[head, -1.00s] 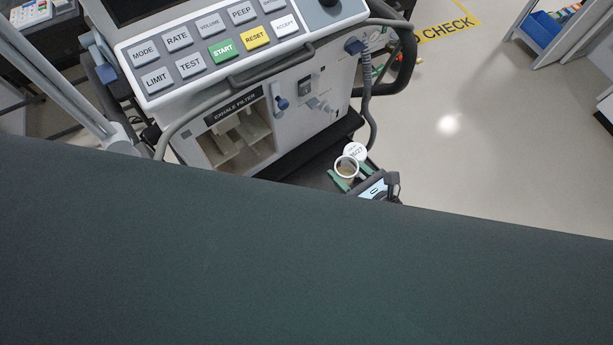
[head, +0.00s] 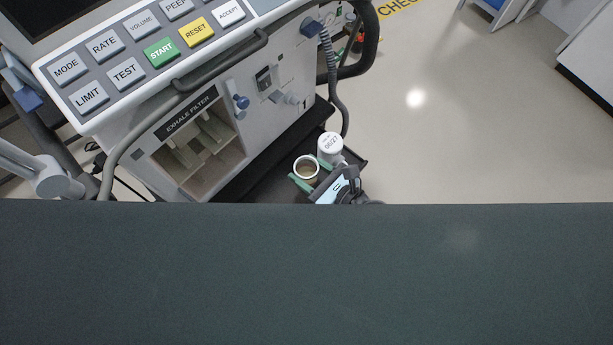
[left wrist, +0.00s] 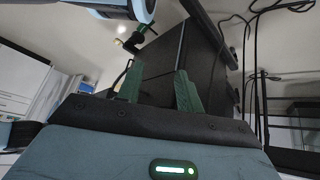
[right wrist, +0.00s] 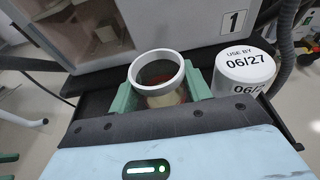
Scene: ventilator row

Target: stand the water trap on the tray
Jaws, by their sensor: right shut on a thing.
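The water trap is a clear cup with a white rim and amber contents. It shows in the head view (head: 306,167) and in the right wrist view (right wrist: 157,69). My right gripper (head: 316,183) is shut on it, with a green finger on each side. The cup looks about upright over the black tray (head: 266,184) at the ventilator's foot. Its lower part is hidden, so I cannot tell whether it touches the tray. My left gripper (left wrist: 158,90) is open and empty in the left wrist view, and out of the head view.
A white canister (head: 330,143) marked 06/27 stands on the tray, close to the right of the trap. The ventilator's exhale filter bay (head: 204,150) is to the left. A grey hose (head: 333,85) hangs behind the canister. Open floor lies to the right.

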